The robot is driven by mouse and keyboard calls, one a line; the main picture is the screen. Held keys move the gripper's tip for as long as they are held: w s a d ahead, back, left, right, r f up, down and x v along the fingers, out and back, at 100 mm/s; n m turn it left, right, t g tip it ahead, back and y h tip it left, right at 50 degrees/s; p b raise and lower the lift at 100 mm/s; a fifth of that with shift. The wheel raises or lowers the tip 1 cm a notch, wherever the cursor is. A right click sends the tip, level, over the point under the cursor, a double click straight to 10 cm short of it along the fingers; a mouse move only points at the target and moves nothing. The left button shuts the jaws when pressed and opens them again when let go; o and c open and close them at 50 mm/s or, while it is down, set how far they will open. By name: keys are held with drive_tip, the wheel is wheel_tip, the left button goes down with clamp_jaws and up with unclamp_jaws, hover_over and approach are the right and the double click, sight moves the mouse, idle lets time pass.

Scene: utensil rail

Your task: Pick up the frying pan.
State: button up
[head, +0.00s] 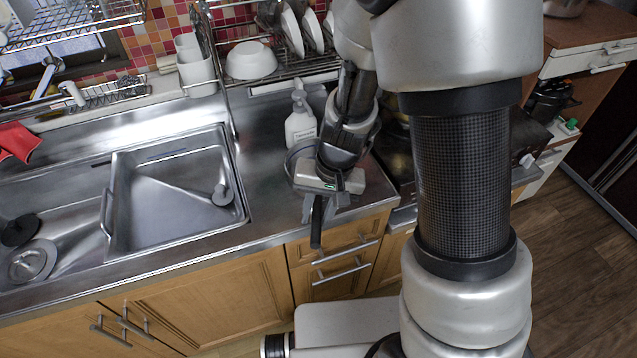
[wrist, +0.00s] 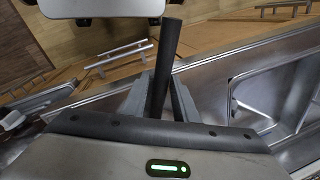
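The frying pan (head: 291,160) is at the front right of the steel counter, largely hidden behind my gripper and wrist. Its black handle (head: 317,222) points toward the front of the counter. My gripper (head: 320,196) is over the handle. In the wrist view the handle (wrist: 168,52) runs up between the two grey fingers of my gripper (wrist: 161,80), with their tips close against its sides. The fingers look shut on the handle. I cannot tell whether the pan is clear of the counter.
A white spray bottle (head: 300,122) stands just behind the pan. The sink (head: 178,185) is to the left. A dish rack with a white bowl (head: 250,61) and plates is behind. The stove (head: 398,165) lies to the right, partly hidden by my arm. Drawers (head: 335,262) are below the counter edge.

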clamp_jaws()
drive_tip(key=shift+r, duration=0.1)
